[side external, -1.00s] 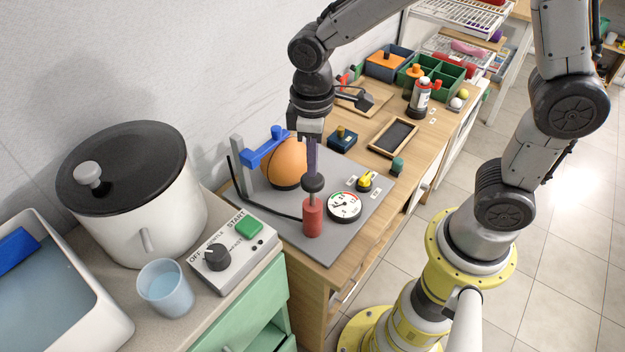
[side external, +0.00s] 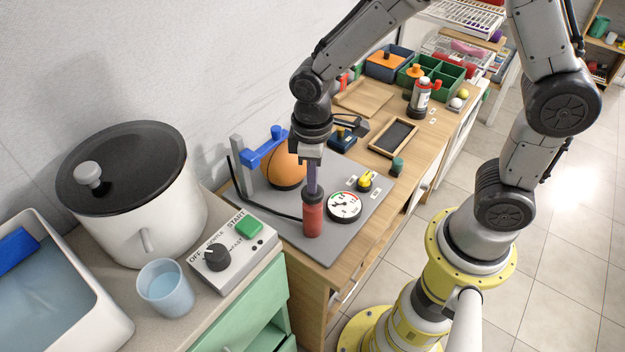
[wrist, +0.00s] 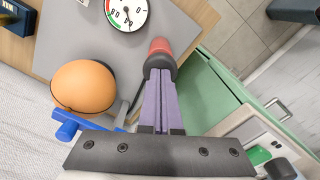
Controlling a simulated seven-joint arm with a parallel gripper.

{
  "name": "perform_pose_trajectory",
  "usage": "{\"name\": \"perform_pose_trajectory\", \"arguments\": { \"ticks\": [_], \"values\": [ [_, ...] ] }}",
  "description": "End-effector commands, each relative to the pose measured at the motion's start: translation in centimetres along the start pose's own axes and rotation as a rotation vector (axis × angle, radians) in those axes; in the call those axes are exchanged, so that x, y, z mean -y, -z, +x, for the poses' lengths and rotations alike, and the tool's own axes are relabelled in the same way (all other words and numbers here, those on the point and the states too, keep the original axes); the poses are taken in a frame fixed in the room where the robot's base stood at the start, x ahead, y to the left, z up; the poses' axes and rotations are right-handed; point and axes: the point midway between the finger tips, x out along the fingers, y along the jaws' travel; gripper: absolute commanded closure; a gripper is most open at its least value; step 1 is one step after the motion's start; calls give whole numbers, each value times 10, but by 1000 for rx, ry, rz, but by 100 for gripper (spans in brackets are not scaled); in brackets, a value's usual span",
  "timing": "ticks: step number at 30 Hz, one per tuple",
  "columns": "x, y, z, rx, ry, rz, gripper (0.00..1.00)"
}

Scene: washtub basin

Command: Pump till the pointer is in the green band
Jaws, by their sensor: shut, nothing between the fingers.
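The red pump cylinder (side external: 313,221) stands upright on the grey base plate (side external: 270,207); its top shows in the wrist view (wrist: 160,46). Its black knob (side external: 313,196) sits low, right on top of the cylinder, with no rod showing. My gripper (side external: 313,187) is shut and empty, pointing down with its purple fingertips on the knob; the fingers also show in the wrist view (wrist: 159,76). The round white gauge (side external: 344,206) lies beside the pump, and part of it shows in the wrist view (wrist: 126,10). Its pointer is too small to read surely against the coloured bands.
An orange ball (side external: 284,164) sits under a blue arm (side external: 264,148) on a grey post. A yellow-and-black part (side external: 366,181) lies beyond the gauge. A control box with a green button (side external: 249,228), a blue cup (side external: 166,287) and a white pot (side external: 145,215) stand at left.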

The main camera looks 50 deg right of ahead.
Motion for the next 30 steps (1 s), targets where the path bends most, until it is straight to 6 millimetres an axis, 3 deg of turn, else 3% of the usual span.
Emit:
{"name": "perform_pose_trajectory", "arguments": {
  "ticks": [6,14,30],
  "values": [
    [0,-1,13,3,1,0,100],
    [0,0,11,1,0,0,100],
    [0,0,-32,-2,0,0,100]
  ]
}}
